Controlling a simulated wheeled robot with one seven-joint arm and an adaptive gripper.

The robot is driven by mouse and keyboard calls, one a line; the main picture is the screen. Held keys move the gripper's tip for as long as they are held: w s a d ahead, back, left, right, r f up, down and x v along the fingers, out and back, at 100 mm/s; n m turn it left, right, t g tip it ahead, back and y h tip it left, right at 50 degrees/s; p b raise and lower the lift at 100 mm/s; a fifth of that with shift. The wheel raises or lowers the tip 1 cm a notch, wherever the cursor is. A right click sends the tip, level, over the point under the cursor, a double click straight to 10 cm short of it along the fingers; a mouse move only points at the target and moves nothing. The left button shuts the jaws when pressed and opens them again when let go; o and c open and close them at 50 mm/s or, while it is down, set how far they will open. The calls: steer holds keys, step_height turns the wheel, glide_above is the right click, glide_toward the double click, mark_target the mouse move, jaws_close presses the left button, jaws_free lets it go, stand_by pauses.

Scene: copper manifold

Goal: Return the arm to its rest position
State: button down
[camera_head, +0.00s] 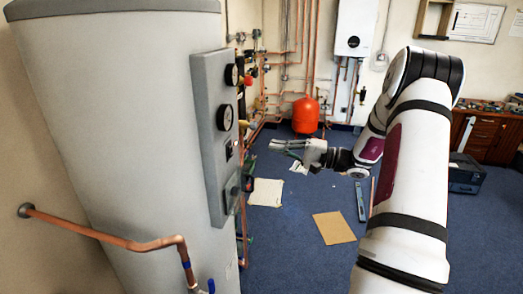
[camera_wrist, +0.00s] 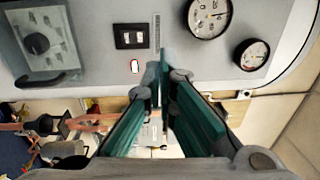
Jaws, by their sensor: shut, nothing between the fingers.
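My gripper (camera_head: 274,145) is at the middle of the head view, in front of the grey panel (camera_head: 211,140) on the big grey tank (camera_head: 120,110). My arm reaches out from the right and bends back toward the tank. In the wrist view, the teal fingers (camera_wrist: 165,62) come together at their tips and hold nothing. I cannot tell how near the fingertips are to the panel.
A copper pipe (camera_head: 110,238) juts out at the lower left. Copper pipes, a red vessel (camera_head: 305,115) and a white boiler (camera_head: 355,27) are at the back wall.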

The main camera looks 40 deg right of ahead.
steer(key=shift+s+d+r, duration=0.15)
steer(key=shift+s+d, duration=0.3)
steer(key=shift+s, duration=0.2)
steer(key=s+a+r+n+g+h, duration=0.1)
steer(key=s+a+r+n+g, duration=0.2)
steer(key=a, duration=0.5)
steer(key=s+a+n+g, duration=0.1)
steer(key=s+a+g, duration=0.1)
steer(key=a+g, duration=0.5)
steer(key=s+a+r+n+g+h, duration=0.1)
steer(key=s+a+r+n+g, duration=0.15)
steer(key=a, duration=0.75)
steer(key=s+a+r+n+t+h, duration=0.1)
steer(key=s+a+n+h, duration=0.1)
steer(key=s+h, duration=0.3)
steer(key=s+a+r+n+t+h, duration=0.1)
steer(key=s+h, duration=0.4)
steer(key=s, duration=0.7)
steer(key=shift+a+r+n+t, duration=0.3)
steer(key=shift+a+n+t, duration=0.05)
steer(key=shift+a+t, duration=0.1)
